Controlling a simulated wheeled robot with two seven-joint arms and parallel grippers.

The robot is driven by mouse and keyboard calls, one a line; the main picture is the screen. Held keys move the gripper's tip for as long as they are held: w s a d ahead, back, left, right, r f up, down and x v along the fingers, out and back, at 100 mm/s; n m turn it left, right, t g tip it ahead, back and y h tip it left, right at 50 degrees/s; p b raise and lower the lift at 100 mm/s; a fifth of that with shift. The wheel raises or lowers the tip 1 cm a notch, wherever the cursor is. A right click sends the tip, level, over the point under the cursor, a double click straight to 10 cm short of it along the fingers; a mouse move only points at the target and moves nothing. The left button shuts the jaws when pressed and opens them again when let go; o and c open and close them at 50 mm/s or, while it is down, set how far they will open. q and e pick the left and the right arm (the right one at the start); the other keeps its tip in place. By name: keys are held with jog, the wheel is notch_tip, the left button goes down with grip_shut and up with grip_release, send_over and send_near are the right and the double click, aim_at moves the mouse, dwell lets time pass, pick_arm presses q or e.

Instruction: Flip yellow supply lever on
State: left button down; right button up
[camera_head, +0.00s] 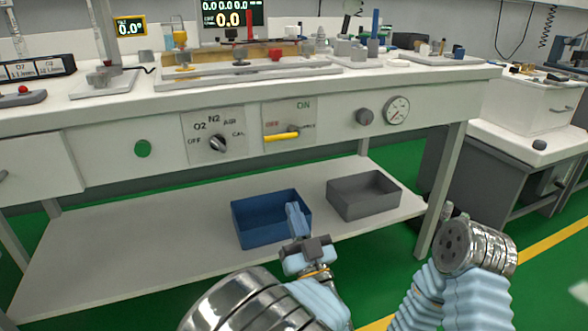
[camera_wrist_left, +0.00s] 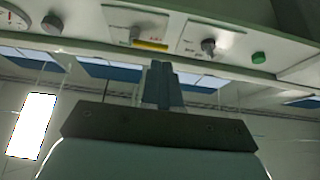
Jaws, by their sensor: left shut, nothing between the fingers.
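The yellow lever (camera_head: 282,137) is on a white plate on the cart's front panel. It lies about level, pointing left from its grey pivot (camera_head: 293,128), below a small red label. A green "ON" label (camera_head: 303,105) is higher on the plate. The lever also shows in the left wrist view (camera_wrist_left: 151,45), near the top and beyond my fingertips. My left gripper (camera_head: 295,213) is shut and empty, in front of and below the panel, apart from the lever. In the wrist view its fingers (camera_wrist_left: 161,75) are together. My right arm shows at lower right; its gripper cannot be made out.
A selector knob (camera_head: 218,144) and green button (camera_head: 142,148) are left of the lever; a dark knob (camera_head: 364,116) and gauge (camera_head: 397,110) are right. A blue bin (camera_head: 250,222) and grey bin (camera_head: 362,207) stand on the lower shelf (camera_head: 120,255). Space before the lever looks clear.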

aim_at(280, 135)
pick_arm(q)
jog(key=shift+s+d+r+n+y, duration=0.3)
jog(key=shift+s+d+r+y, duration=0.2)
jog(key=shift+s+r, duration=0.25)
jog(key=shift+w+a, duration=0.1)
jog(key=x, duration=1.3)
jog(key=shift+w+r+p, duration=0.25)
jog(key=shift+r+p, duration=0.05)
jog(key=shift+r, duration=0.05)
